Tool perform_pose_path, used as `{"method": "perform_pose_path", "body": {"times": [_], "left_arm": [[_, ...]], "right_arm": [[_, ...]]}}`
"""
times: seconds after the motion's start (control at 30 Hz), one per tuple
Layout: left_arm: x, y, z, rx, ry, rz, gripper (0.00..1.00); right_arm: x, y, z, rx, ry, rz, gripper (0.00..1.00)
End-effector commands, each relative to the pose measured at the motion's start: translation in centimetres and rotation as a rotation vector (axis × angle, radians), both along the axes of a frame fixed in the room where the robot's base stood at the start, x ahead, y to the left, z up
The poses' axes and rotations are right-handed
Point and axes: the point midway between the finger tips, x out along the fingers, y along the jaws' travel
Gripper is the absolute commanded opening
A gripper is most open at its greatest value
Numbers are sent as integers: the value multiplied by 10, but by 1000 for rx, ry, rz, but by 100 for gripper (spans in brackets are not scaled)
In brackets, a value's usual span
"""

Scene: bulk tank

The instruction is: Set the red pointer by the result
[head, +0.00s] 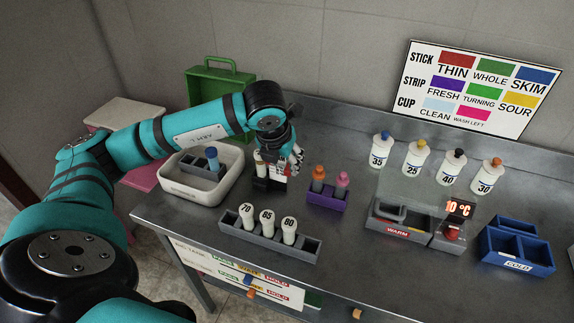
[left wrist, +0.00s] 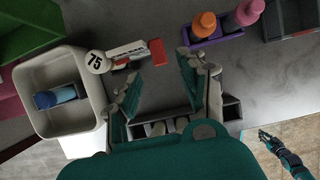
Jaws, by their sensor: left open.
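My left gripper (head: 282,158) is open over the bench. It also shows in the left wrist view (left wrist: 158,78), with bare bench between its fingers. A small holder with a red end (left wrist: 157,52) lies just beyond the fingertips, beside a white vial marked 75 (left wrist: 96,62). A result panel (head: 275,290) with green, yellow and red labels is on the bench front; a small orange peg (head: 250,293) shows at its lower edge. I cannot make out a clearly red pointer. My right gripper (left wrist: 268,137) is small in the left wrist view, over the floor; its jaws are unclear.
A white tub (head: 178,192) stands left of the gripper. A purple rack (head: 322,201) and a grey rack (head: 255,240) with vials are nearby. A colour chart (head: 475,92) leans behind.

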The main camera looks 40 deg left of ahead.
Motion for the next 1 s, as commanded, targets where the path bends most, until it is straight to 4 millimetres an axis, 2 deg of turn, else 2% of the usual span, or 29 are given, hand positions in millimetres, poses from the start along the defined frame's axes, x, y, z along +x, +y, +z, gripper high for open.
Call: {"method": "perform_pose_path", "body": {"times": [0.07,0.17,0.4,0.53,0.67,1.0], "left_arm": [[5,1,-13,0,5,0,42],[11,2,-28,-1,3,1,42],[18,4,-44,0,0,0,42],[19,4,-46,1,-1,-1,42],[19,4,-46,1,-1,-1,42],[18,4,-45,-1,0,0,0]], "right_arm": [[13,2,6,4,-22,0,0],[16,3,9,4,-25,-1,0],[-3,3,10,3,6,-1,0],[-13,2,9,2,21,-1,0],[-13,2,9,1,22,-1,0],[-2,2,10,2,4,-1,0]]}}
